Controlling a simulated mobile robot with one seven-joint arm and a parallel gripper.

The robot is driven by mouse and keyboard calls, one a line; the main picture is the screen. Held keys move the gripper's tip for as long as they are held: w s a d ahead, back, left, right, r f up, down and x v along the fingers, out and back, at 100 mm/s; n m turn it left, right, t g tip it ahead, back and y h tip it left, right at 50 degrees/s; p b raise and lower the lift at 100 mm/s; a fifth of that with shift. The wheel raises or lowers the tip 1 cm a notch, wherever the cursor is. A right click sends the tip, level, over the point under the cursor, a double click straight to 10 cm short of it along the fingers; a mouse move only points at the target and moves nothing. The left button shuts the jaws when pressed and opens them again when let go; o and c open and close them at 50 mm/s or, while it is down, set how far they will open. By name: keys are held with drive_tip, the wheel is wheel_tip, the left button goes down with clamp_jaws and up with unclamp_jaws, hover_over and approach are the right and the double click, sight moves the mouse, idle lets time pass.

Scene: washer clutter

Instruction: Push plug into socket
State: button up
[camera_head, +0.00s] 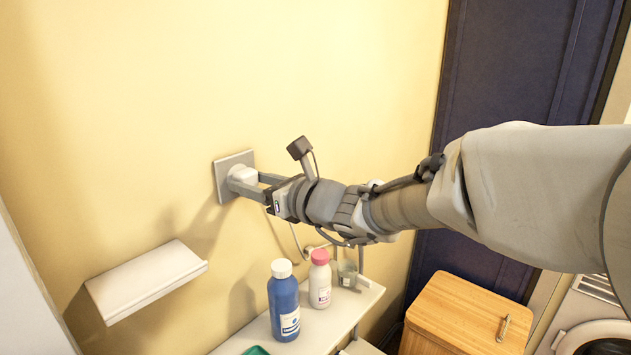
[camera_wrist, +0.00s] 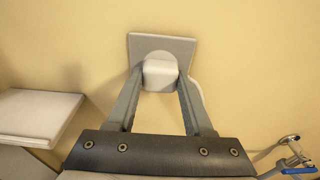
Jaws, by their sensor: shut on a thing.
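A white plug (camera_head: 242,174) is between the fingertips of my gripper (camera_head: 246,184), right at the grey square socket plate (camera_head: 221,176) on the yellow wall. In the wrist view, the plug (camera_wrist: 160,74) sits in front of the round light face of the socket plate (camera_wrist: 136,45). The two fingers of my gripper (camera_wrist: 158,84) are shut on its sides. The plug covers the socket holes, so I cannot tell how deep it sits. A white cord runs down from the plug on the right.
A small white shelf (camera_head: 147,283) juts from the wall at lower left. Below my arm, a blue bottle (camera_head: 284,305), a pink-capped white bottle (camera_head: 320,284) and a glass (camera_head: 347,273) stand on a white ledge (camera_head: 345,318). A wooden box (camera_head: 465,312) stands at lower right.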

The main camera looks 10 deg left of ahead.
drive_tip(key=shift+w+a, duration=0.15)
drive_tip(key=shift+a, duration=0.2)
drive_tip(key=o, duration=1.4)
drive_tip(key=shift+c, duration=0.2)
drive_tip(key=shift+d, duration=0.1)
drive_tip(key=b+v, duration=0.1)
drive_tip(key=v, duration=1.6)
drive_tip(key=shift+d, duration=0.1)
